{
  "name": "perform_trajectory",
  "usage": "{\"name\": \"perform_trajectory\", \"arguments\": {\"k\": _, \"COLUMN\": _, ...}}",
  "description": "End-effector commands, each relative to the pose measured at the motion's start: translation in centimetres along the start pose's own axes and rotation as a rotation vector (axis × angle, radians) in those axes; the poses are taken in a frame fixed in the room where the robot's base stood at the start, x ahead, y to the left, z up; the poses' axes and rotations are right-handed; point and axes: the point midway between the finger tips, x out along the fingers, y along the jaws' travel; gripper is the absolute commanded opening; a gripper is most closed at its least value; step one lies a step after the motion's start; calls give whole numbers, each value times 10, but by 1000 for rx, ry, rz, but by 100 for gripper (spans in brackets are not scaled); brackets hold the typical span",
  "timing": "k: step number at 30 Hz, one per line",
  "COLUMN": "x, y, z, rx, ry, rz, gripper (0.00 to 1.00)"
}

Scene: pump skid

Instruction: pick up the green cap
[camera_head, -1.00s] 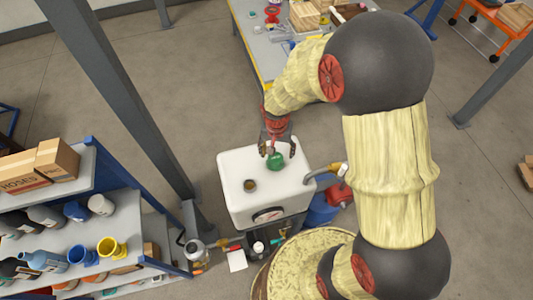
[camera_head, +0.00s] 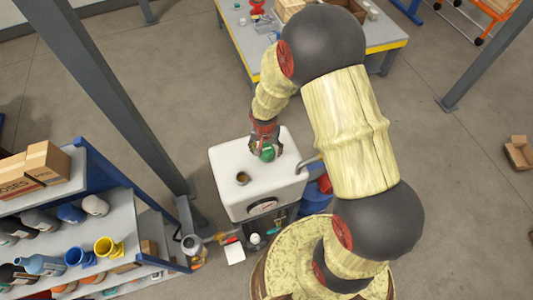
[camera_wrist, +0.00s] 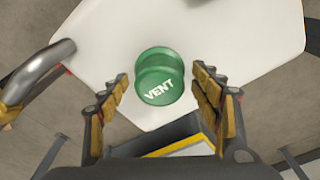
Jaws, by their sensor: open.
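In the head view the green cap (camera_head: 268,153) is on the right part of the white tank top (camera_head: 228,160). My gripper (camera_wrist: 159,90) is open, with one finger on each side of the cap and visible gaps on both sides. In the head view my gripper (camera_head: 266,146) is over the cap and hides part of it. I cannot tell its exact height above the tank.
A brown-rimmed opening (camera_head: 243,178) lies left of the cap on the tank top. A grey pipe (camera_wrist: 45,70) bends beside the tank. A blue shelf (camera_head: 115,215) with bottles stands at the left, and a workbench (camera_head: 385,42) at the back.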

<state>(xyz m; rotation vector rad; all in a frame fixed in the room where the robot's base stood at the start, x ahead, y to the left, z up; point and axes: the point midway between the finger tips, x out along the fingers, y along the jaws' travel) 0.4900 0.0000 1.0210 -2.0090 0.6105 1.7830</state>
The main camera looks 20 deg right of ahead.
Motion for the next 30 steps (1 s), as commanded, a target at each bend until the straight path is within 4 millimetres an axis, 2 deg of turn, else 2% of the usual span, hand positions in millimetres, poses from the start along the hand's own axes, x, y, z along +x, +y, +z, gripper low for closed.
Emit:
{"name": "perform_trajectory", "arguments": {"k": 7, "x": 1, "y": 0, "z": 0, "rx": 0, "ry": 1, "rz": -1, "gripper": 64}}
{"name": "perform_trajectory", "arguments": {"k": 30, "x": 1, "y": 0, "z": 0, "rx": 0, "ry": 1, "rz": -1, "gripper": 20}}
